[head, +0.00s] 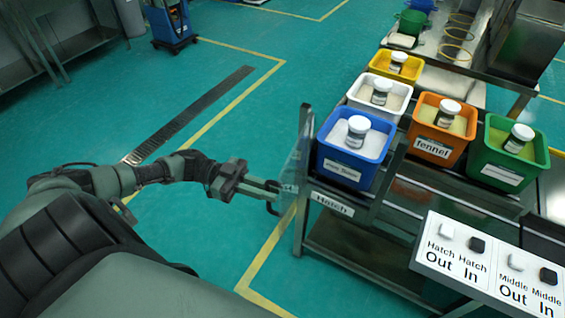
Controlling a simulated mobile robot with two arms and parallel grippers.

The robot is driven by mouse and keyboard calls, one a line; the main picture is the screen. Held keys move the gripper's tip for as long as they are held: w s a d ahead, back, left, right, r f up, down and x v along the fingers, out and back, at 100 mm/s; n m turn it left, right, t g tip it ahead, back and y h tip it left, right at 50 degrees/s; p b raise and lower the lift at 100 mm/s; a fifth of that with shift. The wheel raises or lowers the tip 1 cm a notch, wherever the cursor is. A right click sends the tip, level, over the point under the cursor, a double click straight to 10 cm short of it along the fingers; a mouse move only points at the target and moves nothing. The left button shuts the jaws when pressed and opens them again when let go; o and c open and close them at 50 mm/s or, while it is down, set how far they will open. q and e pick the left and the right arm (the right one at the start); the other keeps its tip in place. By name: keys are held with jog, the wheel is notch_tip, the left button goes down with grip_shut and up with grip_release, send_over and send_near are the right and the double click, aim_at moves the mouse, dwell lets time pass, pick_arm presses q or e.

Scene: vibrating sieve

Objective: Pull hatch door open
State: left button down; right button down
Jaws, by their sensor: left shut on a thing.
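A clear, see-through hatch door (294,165) stands at the left end of the metal rack, beside the blue bin and near the label "Hatch" (332,203). My left gripper (272,191) reaches in from the left and is shut on the hatch door's dark handle (272,208) at the door's lower part. The fingertips are small in the picture and partly merge with the handle. How far the door stands open is hard to tell. My right gripper is not in view.
The rack holds blue (338,155), white (361,104), yellow (385,73), orange (430,151) and green (497,171) bins with jars. A white button panel (490,262) stands at the lower right. The green floor left of the rack is clear.

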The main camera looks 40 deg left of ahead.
pick_arm(q)
jog(key=shift+w+a+b, duration=0.15)
jog(key=shift+a+b, duration=0.55)
jog(key=shift+a, duration=1.2)
jog(key=c, duration=1.5)
grip_release()
jog(key=shift+o, duration=0.2)
jog(key=shift+a, duration=0.1)
